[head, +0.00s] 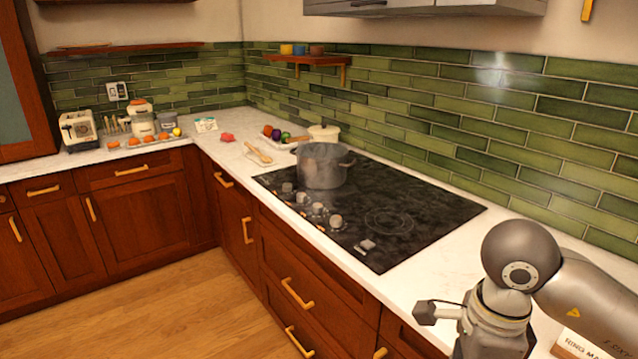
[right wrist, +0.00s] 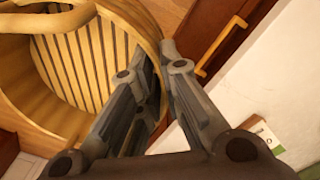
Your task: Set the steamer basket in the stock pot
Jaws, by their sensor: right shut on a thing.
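The steamer basket (right wrist: 80,62) is a round, light wooden basket with a slatted bottom, seen at the upper left of the right wrist view. My right gripper (right wrist: 155,54) is shut on its rim wall, one finger inside and one outside. The basket is held over the floor and drawer fronts and is out of the head view. The stock pot (head: 322,166) is a grey metal pot with side handles, standing at the back left of the black cooktop, apart from my right arm. Its inside is hard to make out. My left gripper is not in view.
The black cooktop (head: 400,212) has several knobs at its front left and is otherwise mostly clear. A white lidded pot (head: 324,132) and a tray of vegetables stand behind the stock pot. The green tiled wall (head: 500,120) runs along the back.

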